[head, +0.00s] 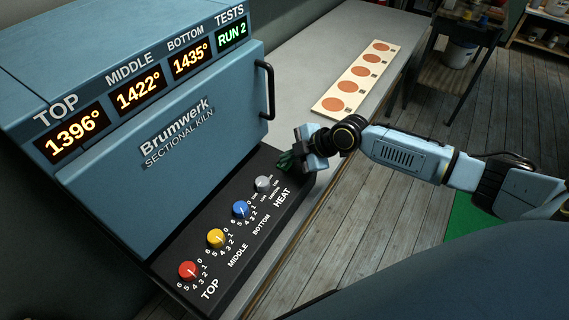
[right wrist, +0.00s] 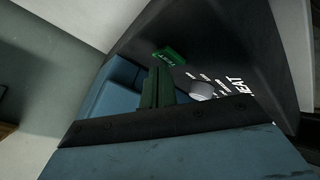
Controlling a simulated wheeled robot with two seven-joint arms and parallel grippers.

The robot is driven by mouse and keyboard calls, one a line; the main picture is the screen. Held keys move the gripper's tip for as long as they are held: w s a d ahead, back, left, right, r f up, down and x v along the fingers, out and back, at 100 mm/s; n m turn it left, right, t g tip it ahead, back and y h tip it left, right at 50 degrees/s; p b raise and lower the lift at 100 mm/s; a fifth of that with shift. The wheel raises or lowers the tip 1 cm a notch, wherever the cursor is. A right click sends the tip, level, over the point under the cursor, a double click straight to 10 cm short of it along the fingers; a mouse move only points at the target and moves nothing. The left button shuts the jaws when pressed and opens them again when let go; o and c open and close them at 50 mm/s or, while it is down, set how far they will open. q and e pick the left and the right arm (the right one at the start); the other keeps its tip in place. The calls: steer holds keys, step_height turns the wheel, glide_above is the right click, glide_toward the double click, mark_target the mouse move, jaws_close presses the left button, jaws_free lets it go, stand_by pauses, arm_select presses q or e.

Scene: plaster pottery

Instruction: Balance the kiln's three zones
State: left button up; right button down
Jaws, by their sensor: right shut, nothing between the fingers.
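The blue kiln (head: 160,150) fills the left of the head view. Its displays read top 1396°, middle 1422°, bottom 1435°, tests RUN 2. On its dark control panel (head: 262,236) are the red top knob (head: 188,270), yellow middle knob (head: 216,237), blue bottom knob (head: 240,209) and grey heat knob (head: 264,184). My right gripper (head: 286,161) is shut and empty at the panel's far end, just beyond the grey knob. In the right wrist view its green fingers (right wrist: 158,88) are together, near a green lettered button (right wrist: 169,56) and the grey knob (right wrist: 202,91). My left gripper is not in view.
A pale strip with several orange discs (head: 332,104) lies on the grey bench (head: 300,60) behind the gripper. The kiln's black handle (head: 270,90) sticks out near my right gripper. A dark side table (head: 448,72) stands at the back right.

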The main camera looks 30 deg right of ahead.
mark_target(289, 165)
steer(key=shift+f+b, duration=0.35)
stand_by(0.6)
steer(key=shift+r+p, duration=0.55)
steer(key=shift+r, duration=0.25)
step_height(289, 165, up, 5)
steer(key=p, duration=0.4)
stand_by(0.5)
